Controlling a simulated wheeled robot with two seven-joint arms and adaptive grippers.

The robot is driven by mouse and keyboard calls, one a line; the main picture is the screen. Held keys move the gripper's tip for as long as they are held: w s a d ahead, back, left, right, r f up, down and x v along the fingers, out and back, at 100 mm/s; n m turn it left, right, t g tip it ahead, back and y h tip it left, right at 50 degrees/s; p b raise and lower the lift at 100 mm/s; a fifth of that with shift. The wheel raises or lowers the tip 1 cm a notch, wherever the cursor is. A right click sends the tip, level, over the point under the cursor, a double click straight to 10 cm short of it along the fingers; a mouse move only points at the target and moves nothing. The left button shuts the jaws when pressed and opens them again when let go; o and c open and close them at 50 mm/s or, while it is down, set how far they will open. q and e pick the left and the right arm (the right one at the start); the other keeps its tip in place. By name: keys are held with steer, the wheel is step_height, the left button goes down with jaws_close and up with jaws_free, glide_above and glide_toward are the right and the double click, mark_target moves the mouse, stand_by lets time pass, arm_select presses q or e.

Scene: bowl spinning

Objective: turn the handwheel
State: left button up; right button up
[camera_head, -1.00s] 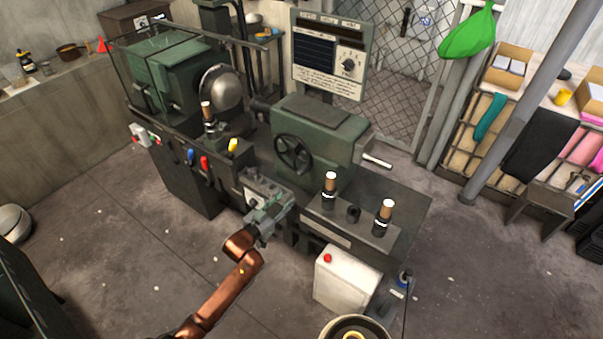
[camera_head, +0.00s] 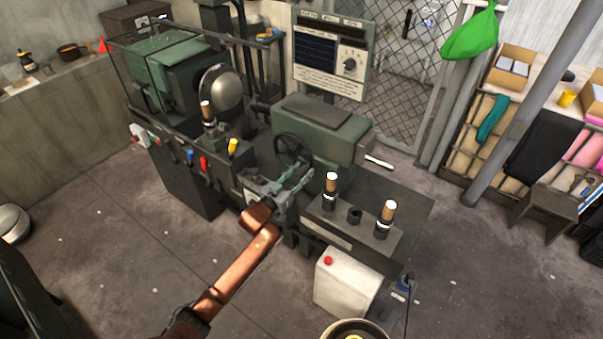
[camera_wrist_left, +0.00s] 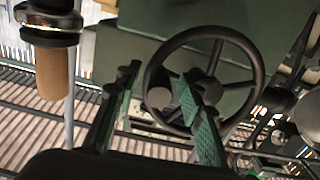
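The handwheel (camera_head: 279,149) is a dark spoked wheel on the front of the green tailstock in the head view. It fills the middle right of the left wrist view (camera_wrist_left: 212,89), with a round knob showing at its left rim. My left gripper (camera_head: 290,180) is just in front of and below the wheel. In the wrist view its two green-padded fingers (camera_wrist_left: 160,85) are spread apart and empty. The right finger overlaps the wheel's face and the left finger is outside the rim. I cannot tell whether anything touches. My right gripper is not in view.
Two wooden-topped handles (camera_head: 388,217) stand on the machine bed to the right; one hangs at upper left in the wrist view (camera_wrist_left: 52,70). Coloured levers (camera_head: 204,163) are to the left. A white box with a red button (camera_head: 345,285) stands below. Open floor lies in front.

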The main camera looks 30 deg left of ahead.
arm_select(q)
jaws_close()
stand_by(0.4)
